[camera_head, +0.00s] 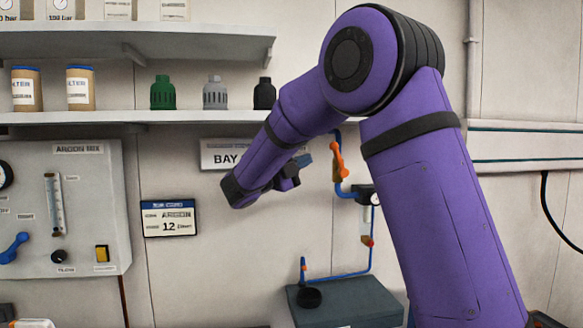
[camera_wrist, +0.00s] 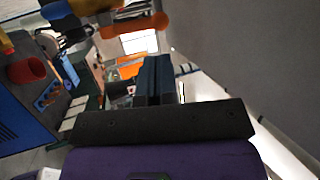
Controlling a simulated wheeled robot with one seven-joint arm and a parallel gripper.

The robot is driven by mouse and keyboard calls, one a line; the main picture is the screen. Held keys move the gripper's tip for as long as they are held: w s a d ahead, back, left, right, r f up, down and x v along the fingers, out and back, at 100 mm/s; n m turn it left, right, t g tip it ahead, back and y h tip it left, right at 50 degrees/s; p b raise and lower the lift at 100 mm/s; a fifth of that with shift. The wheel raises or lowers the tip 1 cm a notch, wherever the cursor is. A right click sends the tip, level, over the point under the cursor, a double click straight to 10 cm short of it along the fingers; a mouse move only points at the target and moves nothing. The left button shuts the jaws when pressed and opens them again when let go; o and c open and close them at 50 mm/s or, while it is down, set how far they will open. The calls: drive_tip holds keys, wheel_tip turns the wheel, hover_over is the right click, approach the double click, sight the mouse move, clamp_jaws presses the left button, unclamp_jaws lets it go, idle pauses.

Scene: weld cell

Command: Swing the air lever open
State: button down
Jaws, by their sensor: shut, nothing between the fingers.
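The orange air lever (camera_head: 338,160) is on the blue air line on the back wall, to the right of the BAY sign. It stands nearly upright, tilted slightly, roughly along the line. My gripper (camera_head: 304,160) is just left of the lever in the head view, apart from it in the picture; the depth gap is unclear. In the wrist view the shut dark-blue fingers (camera_wrist: 153,75) have nothing between them. An orange bar (camera_wrist: 135,27), which looks like the lever, lies across the top of that view beyond the fingertips. My arm hides part of the wall.
A regulator with gauge (camera_head: 367,196) sits below the lever on the same line. A grey box (camera_head: 345,300) stands below. The argon panel (camera_head: 90,210) with a separate blue lever (camera_head: 14,248) is at left. Shelves (camera_head: 130,117) with cans and bottles hang behind my arm.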

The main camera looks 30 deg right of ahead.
sight(332, 147)
drive_tip(key=x, duration=0.7)
drive_tip(key=shift+s+d+r+y, duration=0.15)
drive_tip(key=shift+d+r+y, duration=0.2)
drive_tip(key=shift+d+y, duration=0.15)
drive_tip(key=shift+s+d+r+m, duration=0.15)
drive_tip(key=shift+d+r, duration=0.2)
drive_tip(key=shift+d, duration=0.15)
drive_tip(key=shift+s+d+r+m, duration=0.15)
drive_tip(key=shift+d+r, duration=0.15)
drive_tip(key=shift+d, duration=0.2)
